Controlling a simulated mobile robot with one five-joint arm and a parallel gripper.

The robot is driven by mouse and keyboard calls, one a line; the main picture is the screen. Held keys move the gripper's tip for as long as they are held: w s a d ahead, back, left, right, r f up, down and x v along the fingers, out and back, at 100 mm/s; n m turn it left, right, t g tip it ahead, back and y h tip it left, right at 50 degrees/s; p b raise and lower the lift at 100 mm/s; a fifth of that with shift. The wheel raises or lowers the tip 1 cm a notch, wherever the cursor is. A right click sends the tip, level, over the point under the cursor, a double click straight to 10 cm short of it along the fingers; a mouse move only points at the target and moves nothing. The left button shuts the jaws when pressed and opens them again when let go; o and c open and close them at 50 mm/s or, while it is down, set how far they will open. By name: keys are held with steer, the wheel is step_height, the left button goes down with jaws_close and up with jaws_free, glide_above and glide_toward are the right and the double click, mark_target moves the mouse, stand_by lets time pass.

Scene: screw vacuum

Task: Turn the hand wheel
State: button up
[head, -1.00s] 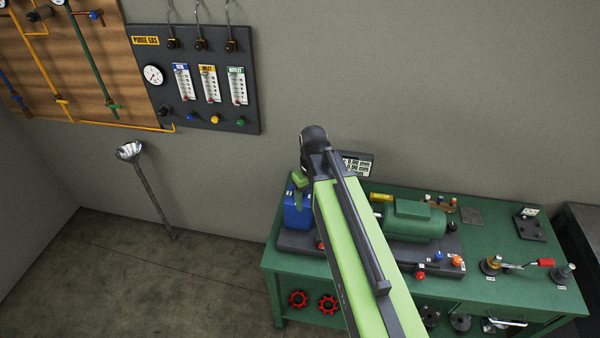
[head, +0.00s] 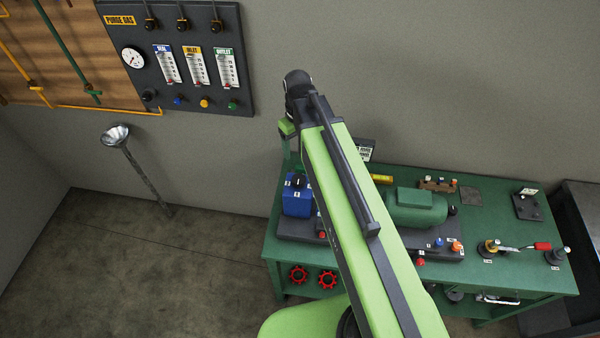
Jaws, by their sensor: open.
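My green arm runs from the bottom of the picture up past the bench's left part. Its dark far joint is above the bench, with a short green link hanging down behind it. My gripper does not show; the arm hides what is beyond that link. No contact with a hand wheel is visible.
The green bench (head: 500,215) carries a blue box (head: 297,200), a green motor (head: 415,207) and several small fittings. A dark purge gas panel (head: 200,95) hangs on the wall. A funnel on a pole (head: 116,135) stands at left. Floor left of the bench is clear.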

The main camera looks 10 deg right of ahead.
mark_target(299, 179)
step_height(299, 179, down, 18)
steer(key=b, duration=1.7)
steer(key=shift+d+r, duration=0.1)
steer(key=shift+r, duration=0.25)
steer(key=shift+c, duration=0.4)
steer(key=c, duration=1.2)
steer(key=shift+d, duration=0.1)
steer(key=shift+c, duration=0.4)
